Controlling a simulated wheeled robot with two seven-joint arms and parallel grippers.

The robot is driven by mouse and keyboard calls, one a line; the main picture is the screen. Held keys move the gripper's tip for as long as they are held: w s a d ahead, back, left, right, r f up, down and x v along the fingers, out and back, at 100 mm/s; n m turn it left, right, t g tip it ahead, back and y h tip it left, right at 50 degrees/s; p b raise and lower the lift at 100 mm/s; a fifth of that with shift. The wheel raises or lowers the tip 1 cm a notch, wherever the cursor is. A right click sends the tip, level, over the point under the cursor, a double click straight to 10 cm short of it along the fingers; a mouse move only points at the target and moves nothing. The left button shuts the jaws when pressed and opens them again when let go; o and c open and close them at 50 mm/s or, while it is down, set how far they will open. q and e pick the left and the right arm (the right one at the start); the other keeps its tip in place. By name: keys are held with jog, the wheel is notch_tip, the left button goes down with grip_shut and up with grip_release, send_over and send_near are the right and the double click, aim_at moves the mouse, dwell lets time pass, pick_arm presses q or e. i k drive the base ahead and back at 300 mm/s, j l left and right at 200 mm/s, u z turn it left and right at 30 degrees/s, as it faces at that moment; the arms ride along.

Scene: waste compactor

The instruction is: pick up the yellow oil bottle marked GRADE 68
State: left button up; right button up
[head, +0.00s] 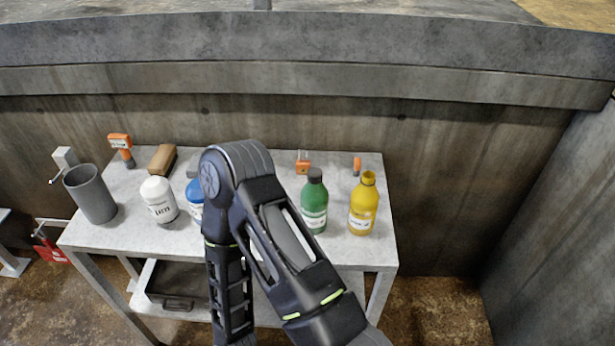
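The yellow bottle (363,208) stands upright near the right end of the grey table (345,254). It has a yellow cap and a white label low on its front; the print is too small to read. A green bottle (314,205) with a dark cap stands just left of it, apart from it. One of my arms (285,235) comes in from the bottom, bends at a joint over the table's front middle and runs back down out of view. Neither gripper shows, and nothing is seen touching the yellow bottle.
A white bottle (159,200), a partly hidden blue bottle (194,196), a grey cup (90,193), a brown block (162,158) and an orange tool (121,145) stand left on the table. Small orange items (304,163) lie behind. A concrete wall (440,180) rises behind the table.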

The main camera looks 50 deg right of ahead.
aim_at(364, 197)
jog(key=z, duration=2.2)
jog(key=k+j+z, duration=0.1)
jog(key=j, duration=0.15)
jog(key=k+j, duration=0.1)
jog(key=j+z, duration=0.05)
jog(key=j, duration=0.05)
